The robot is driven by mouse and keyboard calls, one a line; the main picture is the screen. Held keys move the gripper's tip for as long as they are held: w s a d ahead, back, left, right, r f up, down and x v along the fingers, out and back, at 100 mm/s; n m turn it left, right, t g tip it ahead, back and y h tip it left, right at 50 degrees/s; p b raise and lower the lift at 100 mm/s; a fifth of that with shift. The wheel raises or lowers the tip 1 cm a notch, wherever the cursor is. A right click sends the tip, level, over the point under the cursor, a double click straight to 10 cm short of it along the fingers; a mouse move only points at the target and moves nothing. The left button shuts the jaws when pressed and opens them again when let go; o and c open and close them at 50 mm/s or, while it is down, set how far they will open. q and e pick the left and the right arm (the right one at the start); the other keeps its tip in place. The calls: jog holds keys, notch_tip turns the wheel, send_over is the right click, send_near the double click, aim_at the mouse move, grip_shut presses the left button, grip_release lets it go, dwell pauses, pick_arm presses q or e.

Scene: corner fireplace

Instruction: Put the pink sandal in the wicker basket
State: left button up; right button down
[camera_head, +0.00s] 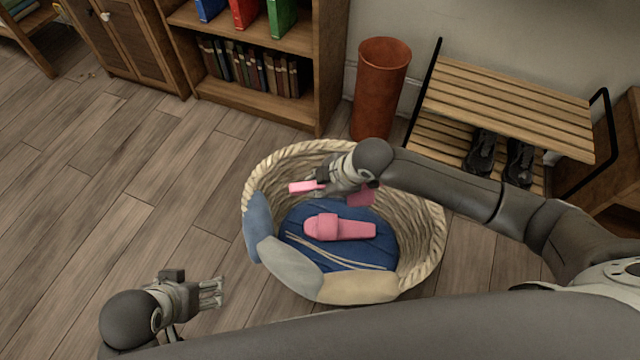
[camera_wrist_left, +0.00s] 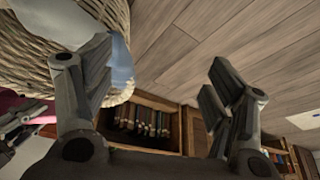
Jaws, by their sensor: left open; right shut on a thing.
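The wicker basket (camera_head: 425,225) stands on the floor with a blue lining and cushions inside. One pink sandal (camera_head: 345,229) lies on the blue cloth in the basket. My right gripper (camera_head: 322,184) is over the basket, shut on another pink sandal (camera_head: 303,187), which is partly hidden by the gripper. My left gripper (camera_head: 212,293) is open and empty, left of the basket's front. In the left wrist view, its open fingers (camera_wrist_left: 155,85) show with nothing between them, and the basket (camera_wrist_left: 35,60) is at the upper left.
A bookcase (camera_head: 325,70) stands behind the basket, with an orange-brown bin (camera_head: 380,85) to its right. A slatted rack (camera_head: 510,105) with dark shoes (camera_head: 482,150) is at the right. The wooden floor on the left is clear.

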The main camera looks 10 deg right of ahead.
notch_tip(320, 180, down, 2)
jog(key=shift+b, duration=0.9)
jog(key=shift+f+b, duration=0.55)
jog(key=shift+b, duration=0.25)
pick_arm(q)
jog(key=w+d+r+t+h, duration=0.1)
jog(key=w+d+r+t, duration=0.1)
jog(key=w, duration=0.4)
jog(key=w+d+r+t+h, duration=0.1)
jog(key=w+d+r+t, duration=0.1)
jog(key=w+r+t, duration=0.3)
jog(key=shift+w+d+r+t, duration=0.15)
jog(key=shift+w+d+t, duration=0.15)
jog(key=shift+w+t, duration=0.65)
pick_arm(e)
jog(key=shift+f, duration=0.1)
pick_arm(q)
jog(key=shift+w, duration=0.1)
pick_arm(e)
jog(key=c, duration=1.2)
grip_release()
jog(key=v, duration=1.2)
